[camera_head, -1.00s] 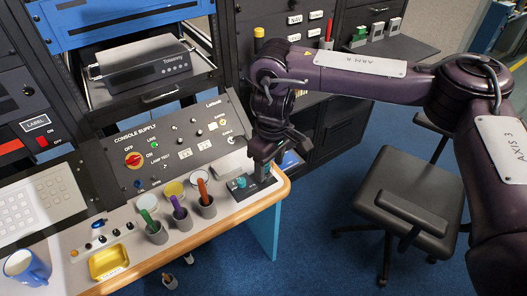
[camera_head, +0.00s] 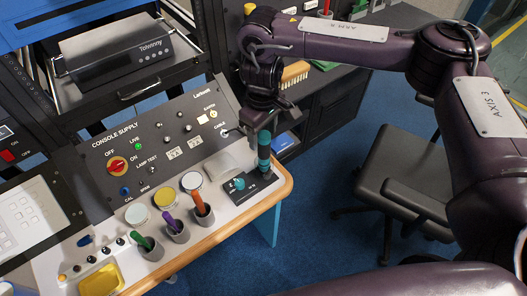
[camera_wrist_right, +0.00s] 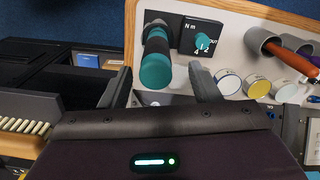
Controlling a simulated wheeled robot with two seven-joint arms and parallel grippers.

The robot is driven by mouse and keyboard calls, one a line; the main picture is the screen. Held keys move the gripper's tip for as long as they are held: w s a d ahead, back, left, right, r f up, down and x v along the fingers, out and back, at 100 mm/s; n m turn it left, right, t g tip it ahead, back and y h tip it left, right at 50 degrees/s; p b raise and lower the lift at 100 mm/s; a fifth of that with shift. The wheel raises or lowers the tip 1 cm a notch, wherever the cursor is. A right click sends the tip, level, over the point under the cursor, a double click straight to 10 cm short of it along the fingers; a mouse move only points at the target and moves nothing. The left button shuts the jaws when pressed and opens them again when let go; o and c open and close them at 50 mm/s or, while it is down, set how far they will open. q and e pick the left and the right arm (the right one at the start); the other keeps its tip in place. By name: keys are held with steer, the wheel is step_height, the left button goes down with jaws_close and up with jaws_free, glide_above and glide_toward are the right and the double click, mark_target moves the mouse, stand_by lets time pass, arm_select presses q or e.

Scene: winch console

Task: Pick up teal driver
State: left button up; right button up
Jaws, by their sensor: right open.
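The teal driver (camera_head: 264,153), with dark bands, stands upright at the right end of the console, at the black torque plate (camera_head: 245,194). In the right wrist view the teal driver (camera_wrist_right: 156,62) shows from above, between my two fingers. My right gripper (camera_head: 266,122) is open at the driver's top end, pointing down. I cannot tell whether a finger touches it. The driver's lower tip is hidden. My left gripper is not in view.
A teal knob (camera_head: 239,184) sits on the plate beside the driver. Orange (camera_head: 203,207), purple (camera_head: 172,221) and green (camera_head: 143,242) handled tools stand in grey cups to the left. The sloped console panel (camera_head: 165,140) rises behind. A chair (camera_head: 400,185) stands right.

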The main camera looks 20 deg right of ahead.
mark_target(264, 143)
steer(key=f, duration=0.3)
steer(key=shift+w+d+f+p, duration=0.1)
steer(key=shift+d+f+p, duration=0.15)
steer(key=shift+f+p, duration=0.15)
steer(key=shift+f, duration=0.35)
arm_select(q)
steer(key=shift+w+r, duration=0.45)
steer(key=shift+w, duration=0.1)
arm_select(e)
steer(key=c, duration=1.2)
